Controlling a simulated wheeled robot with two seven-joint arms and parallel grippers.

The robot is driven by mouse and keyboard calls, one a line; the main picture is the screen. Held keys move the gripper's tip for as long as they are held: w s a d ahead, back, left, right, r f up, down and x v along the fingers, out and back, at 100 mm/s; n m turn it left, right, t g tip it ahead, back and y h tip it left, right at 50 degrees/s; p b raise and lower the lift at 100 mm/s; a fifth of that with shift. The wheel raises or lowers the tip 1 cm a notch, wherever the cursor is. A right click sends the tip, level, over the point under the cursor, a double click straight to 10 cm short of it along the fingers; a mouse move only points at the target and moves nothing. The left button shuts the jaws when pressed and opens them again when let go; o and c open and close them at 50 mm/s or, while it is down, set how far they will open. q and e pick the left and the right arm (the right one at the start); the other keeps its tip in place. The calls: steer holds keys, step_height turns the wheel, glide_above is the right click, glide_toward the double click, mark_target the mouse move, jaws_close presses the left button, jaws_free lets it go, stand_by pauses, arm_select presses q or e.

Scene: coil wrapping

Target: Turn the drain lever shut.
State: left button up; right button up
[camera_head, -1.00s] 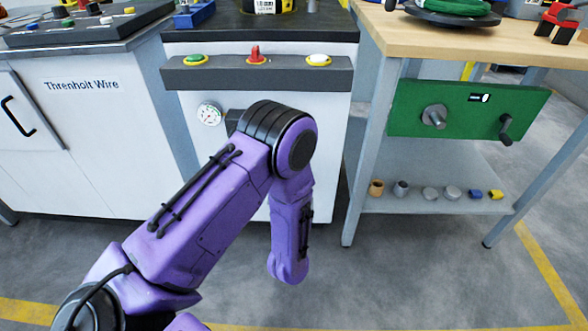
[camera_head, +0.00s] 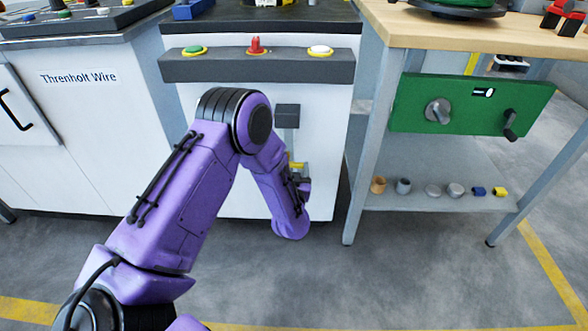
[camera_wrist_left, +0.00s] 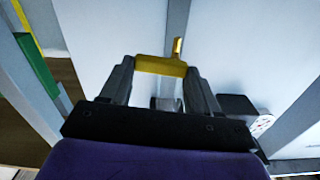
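The yellow drain lever (camera_wrist_left: 162,66) lies across the gap between my left fingertips in the left wrist view, with a short yellow end standing up at its right. A small yellow part of it shows beside my forearm in the head view (camera_head: 297,165), low on the white cabinet front. My left gripper (camera_wrist_left: 161,74) has its two dark fingers spread apart, one near each end of the yellow bar. I cannot tell whether they touch it. In the head view my purple left arm hides the gripper's fingers and much of the lever. My right gripper is not in view.
A dark box (camera_head: 287,115) sits on the cabinet front above the lever. A grey button bar (camera_head: 258,66) juts out above my arm. At right stands a workbench with a green panel (camera_head: 463,103) and a lower shelf (camera_head: 440,203) of small parts. The floor in front is clear.

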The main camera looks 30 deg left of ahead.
arm_select(q)
steer(key=shift+r+n+p, duration=0.15)
steer(key=shift+n+p, duration=0.3)
steer(key=shift+n, duration=0.25)
steer(key=o, duration=1)
steer(key=shift+o, duration=0.2)
steer(key=p+v, duration=0.2)
steer(key=v, duration=0.8)
steer(key=shift+s+d, duration=0.2)
steer(key=shift+s, duration=0.05)
